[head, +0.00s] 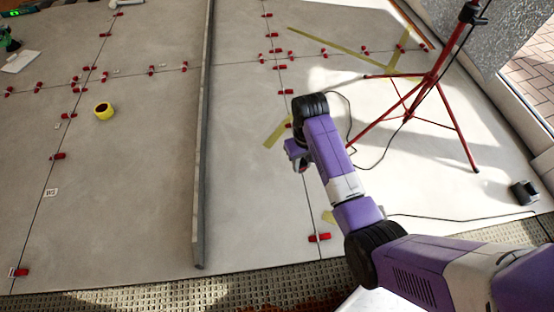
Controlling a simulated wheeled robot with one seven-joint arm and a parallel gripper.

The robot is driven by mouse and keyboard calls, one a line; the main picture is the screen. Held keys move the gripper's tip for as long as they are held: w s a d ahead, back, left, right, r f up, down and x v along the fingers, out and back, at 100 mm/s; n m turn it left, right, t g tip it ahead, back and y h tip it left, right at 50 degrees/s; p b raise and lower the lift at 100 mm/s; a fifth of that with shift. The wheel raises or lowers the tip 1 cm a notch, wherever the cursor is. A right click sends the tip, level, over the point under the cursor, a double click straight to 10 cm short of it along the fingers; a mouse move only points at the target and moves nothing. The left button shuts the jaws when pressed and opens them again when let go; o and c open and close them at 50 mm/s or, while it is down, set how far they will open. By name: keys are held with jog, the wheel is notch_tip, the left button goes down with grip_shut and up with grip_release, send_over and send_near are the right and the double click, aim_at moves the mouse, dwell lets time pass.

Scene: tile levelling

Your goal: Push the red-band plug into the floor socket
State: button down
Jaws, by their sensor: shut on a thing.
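My gripper (301,164) is at the end of the purple arm, low over the pale tiles just right of the long grey bar. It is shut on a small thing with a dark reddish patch. That thing is mostly hidden and too small to tell whether it is the red-band plug. A black box-like object (524,192) sits on the floor at the far right. I cannot tell whether it is the floor socket. No other plug or socket can be made out.
A long grey bar (203,120) lies across the tiles. A red tripod (432,82) stands right, with black cable (460,218) on the floor nearby. Red levelling wedges (319,237) line the joints. A yellow tape roll (103,111) lies left. Tiles around it are fairly clear.

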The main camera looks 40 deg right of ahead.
jog(key=s+d+f+m+p, duration=0.1)
jog(key=s+d+f+p, duration=0.1)
jog(key=s+d+f, duration=0.8)
jog(key=s+d+f+m+p, duration=0.15)
jog(key=s+d+f, duration=0.35)
jog(key=s, duration=0.8)
jog(key=f+b, duration=0.1)
jog(key=b, duration=0.1)
jog(key=f+b, duration=0.1)
jog(key=f, duration=0.1)
jog(key=f+b, duration=0.2)
jog(key=shift+a+f+b, duration=0.25)
jog(key=shift+b, duration=0.1)
jog(key=shift+f+b, duration=0.65)
jog(key=shift+f, duration=0.7)
dwell(1.4)
jog(key=c, duration=1.1)
grip_release()
jog(key=shift+o, duration=0.2)
jog(key=shift+s+r, duration=0.1)
notch_tip(320, 180, up, 8)
jog(key=p, duration=0.5)
